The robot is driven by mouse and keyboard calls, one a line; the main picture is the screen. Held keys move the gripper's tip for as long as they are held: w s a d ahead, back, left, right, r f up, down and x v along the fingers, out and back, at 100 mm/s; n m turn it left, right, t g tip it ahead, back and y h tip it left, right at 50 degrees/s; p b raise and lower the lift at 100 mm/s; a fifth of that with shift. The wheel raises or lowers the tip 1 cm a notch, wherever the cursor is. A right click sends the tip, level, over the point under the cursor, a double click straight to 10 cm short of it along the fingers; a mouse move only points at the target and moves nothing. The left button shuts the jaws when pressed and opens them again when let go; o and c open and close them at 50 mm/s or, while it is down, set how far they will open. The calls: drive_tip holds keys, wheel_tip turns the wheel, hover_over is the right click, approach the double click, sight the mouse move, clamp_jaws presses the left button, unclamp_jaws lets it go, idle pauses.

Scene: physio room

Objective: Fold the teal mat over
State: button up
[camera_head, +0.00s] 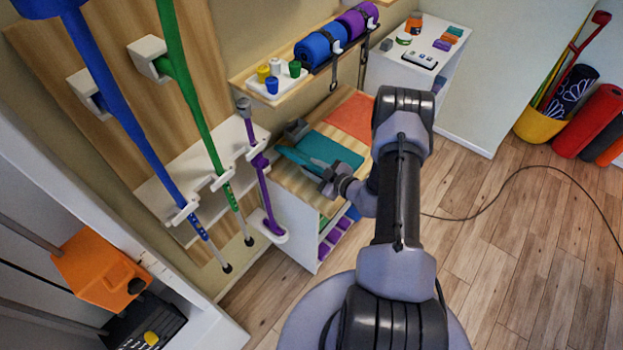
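The teal mat (338,148) lies on the wooden top of a low shelf unit, beside an orange-red mat. A narrow teal strip (291,156) shows along its near left side, at a slightly different angle, as if that edge is raised or folded. My gripper (317,163) is at this near left edge, with its grey fingers against or just over the teal strip. The view is too small to tell whether the fingers are closed on the mat. My arm comes in from the right and hides part of the shelf unit's right side.
The orange-red mat (352,117) lies behind the teal one. Crutches and a purple cane (262,185) hang at the left. A wall shelf (262,100) with cups and rolled mats runs above.

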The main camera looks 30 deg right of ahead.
drive_tip(key=shift+w, duration=0.2)
drive_tip(key=p+v, duration=0.6)
drive_tip(key=v, duration=1.4)
drive_tip(key=shift+a+p, duration=0.2)
drive_tip(key=shift+p, duration=0.2)
drive_tip(key=shift+s+f, duration=0.1)
